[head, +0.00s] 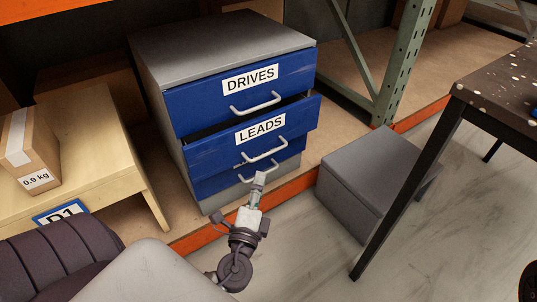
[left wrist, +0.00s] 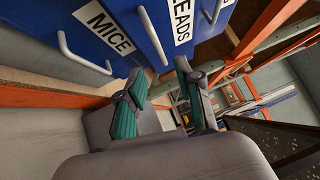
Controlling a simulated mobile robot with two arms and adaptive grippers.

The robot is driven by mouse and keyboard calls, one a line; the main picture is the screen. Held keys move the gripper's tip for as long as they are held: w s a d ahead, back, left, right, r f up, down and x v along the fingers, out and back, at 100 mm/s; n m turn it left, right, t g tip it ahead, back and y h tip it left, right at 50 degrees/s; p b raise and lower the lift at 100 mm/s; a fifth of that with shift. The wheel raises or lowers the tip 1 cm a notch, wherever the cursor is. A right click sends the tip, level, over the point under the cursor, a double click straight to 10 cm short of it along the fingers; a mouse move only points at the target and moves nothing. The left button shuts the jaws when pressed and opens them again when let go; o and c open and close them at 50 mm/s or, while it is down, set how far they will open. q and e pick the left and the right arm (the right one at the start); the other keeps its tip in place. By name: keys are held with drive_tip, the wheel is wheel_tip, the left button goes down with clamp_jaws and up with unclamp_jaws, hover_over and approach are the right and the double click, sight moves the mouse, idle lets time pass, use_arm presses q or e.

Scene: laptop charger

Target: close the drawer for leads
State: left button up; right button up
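The blue LEADS drawer (head: 297,116) is the middle one in a grey cabinet (head: 215,48). It sticks out a little, with a dark gap above its front at the left. Its pale handle (head: 263,152) is bare. In the left wrist view the LEADS drawer (left wrist: 157,14) is at the top, beside the MICE drawer (left wrist: 130,50). My left gripper (head: 256,190) is in front of the lower drawers, near the lowest visible handle; contact cannot be told. In the left wrist view its teal-padded fingers (left wrist: 160,72) are apart with nothing between them. My right gripper does not show.
The DRIVES drawer (head: 290,73) above looks shut. A grey box (head: 372,165) stands on the floor to the right, beside a dark table (head: 500,85). A wooden stand (head: 95,150) with a cardboard box (head: 32,145) is left. An orange shelf beam (head: 290,190) runs below the cabinet.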

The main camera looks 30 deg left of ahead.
sight(267, 153)
use_arm(q)
drive_tip(key=x, duration=1)
drive_tip(key=shift+f, duration=0.1)
drive_tip(key=shift+s, duration=0.1)
clamp_jaws()
